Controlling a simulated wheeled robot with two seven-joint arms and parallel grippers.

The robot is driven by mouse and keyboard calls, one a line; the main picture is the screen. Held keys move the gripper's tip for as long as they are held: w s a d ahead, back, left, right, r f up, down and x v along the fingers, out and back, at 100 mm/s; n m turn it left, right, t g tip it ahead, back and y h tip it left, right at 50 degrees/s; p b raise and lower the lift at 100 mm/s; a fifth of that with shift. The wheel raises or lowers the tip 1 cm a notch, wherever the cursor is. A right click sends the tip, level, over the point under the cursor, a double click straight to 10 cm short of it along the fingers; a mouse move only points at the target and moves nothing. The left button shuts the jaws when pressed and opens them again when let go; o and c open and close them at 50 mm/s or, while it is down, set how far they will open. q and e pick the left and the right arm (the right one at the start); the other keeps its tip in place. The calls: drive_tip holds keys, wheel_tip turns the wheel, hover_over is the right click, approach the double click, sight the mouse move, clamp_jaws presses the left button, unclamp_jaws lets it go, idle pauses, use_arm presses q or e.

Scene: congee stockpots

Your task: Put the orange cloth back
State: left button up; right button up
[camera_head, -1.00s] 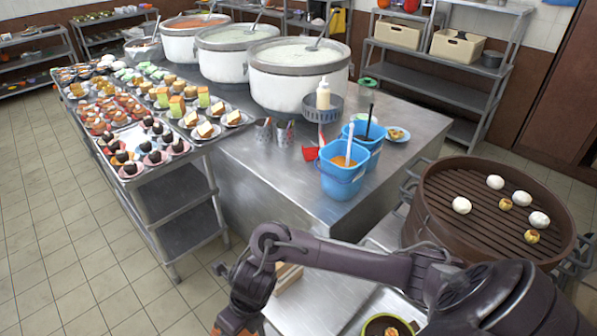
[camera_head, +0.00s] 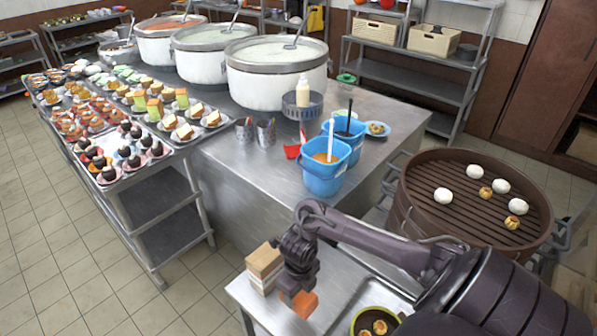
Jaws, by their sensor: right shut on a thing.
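The orange cloth (camera_head: 304,304) shows as a small orange patch at the tip of my right gripper (camera_head: 294,290). The gripper is shut on it and points down over the left part of a small steel side table (camera_head: 251,299). My wrist hides part of the cloth, and I cannot tell whether it touches the table top. My left gripper is out of view.
A bowl with yellow-topped buns (camera_head: 376,322) is to the right. A large brown steamer (camera_head: 440,222) stands further right. Blue buckets (camera_head: 322,178) are on the steel counter (camera_head: 250,185) behind.

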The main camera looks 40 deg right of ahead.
sight(298, 300)
wheel_tip(298, 300, down, 5)
drive_tip(key=shift+a+r+b, duration=0.1)
drive_tip(key=shift+r+b, duration=0.1)
drive_tip(key=shift+b, duration=0.6)
drive_tip(key=shift+f, duration=0.5)
wheel_tip(298, 300, down, 4)
drive_tip(key=shift+f+b, duration=0.1)
drive_tip(key=shift+b, duration=0.2)
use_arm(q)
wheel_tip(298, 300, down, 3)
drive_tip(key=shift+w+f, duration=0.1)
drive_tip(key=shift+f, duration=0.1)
use_arm(e)
drive_tip(key=shift+s, duration=0.1)
drive_tip(key=shift+c, duration=0.5)
drive_tip(key=o, duration=1)
drive_tip(key=shift+f, duration=0.1)
wheel_tip(298, 300, up, 12)
drive_tip(key=p, duration=0.4)
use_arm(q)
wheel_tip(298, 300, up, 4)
